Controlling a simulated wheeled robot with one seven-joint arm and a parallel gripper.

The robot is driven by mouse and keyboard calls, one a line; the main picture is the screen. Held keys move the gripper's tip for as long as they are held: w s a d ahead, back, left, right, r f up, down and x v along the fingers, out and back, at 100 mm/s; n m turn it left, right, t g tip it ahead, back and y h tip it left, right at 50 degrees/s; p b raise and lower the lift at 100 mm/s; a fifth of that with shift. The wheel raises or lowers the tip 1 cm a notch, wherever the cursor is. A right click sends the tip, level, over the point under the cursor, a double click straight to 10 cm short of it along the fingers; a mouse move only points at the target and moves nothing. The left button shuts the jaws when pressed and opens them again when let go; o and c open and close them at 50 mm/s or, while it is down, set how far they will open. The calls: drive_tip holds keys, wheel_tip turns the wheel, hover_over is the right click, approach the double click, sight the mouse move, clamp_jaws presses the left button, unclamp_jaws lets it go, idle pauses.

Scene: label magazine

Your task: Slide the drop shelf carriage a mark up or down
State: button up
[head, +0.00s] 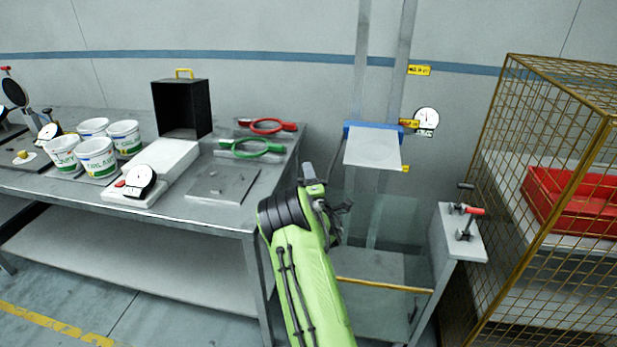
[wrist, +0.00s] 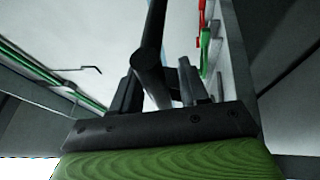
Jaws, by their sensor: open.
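The drop shelf carriage (head: 373,149) is a pale plate with a blue back edge, set on two vertical grey rails (head: 403,45) at the wall. A yellow pointer (head: 409,123) sticks out at its right. Yellow mark labels show above (head: 419,70) and below (head: 406,168) it. My gripper (head: 328,192) is below and left of the carriage, apart from it in the picture. In the wrist view my gripper (wrist: 158,90) has its fingers spread, with a dark bar (wrist: 153,45) showing between and beyond them. I cannot tell what the bar belongs to or whether it is touched.
A round dial (head: 426,118) hangs right of the carriage. The left bench holds white tubs (head: 97,157), a black box (head: 181,107), and red (head: 267,126) and green (head: 250,147) ring tools. A clear panel (head: 385,222) stands below the carriage. A wire cage (head: 545,190) bounds the right.

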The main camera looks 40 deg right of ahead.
clamp_jaws()
idle(0.3)
wheel_tip(320, 180, up, 20)
drive_tip(key=p, duration=1.4)
drive_tip(key=shift+f, duration=0.1)
unclamp_jaws()
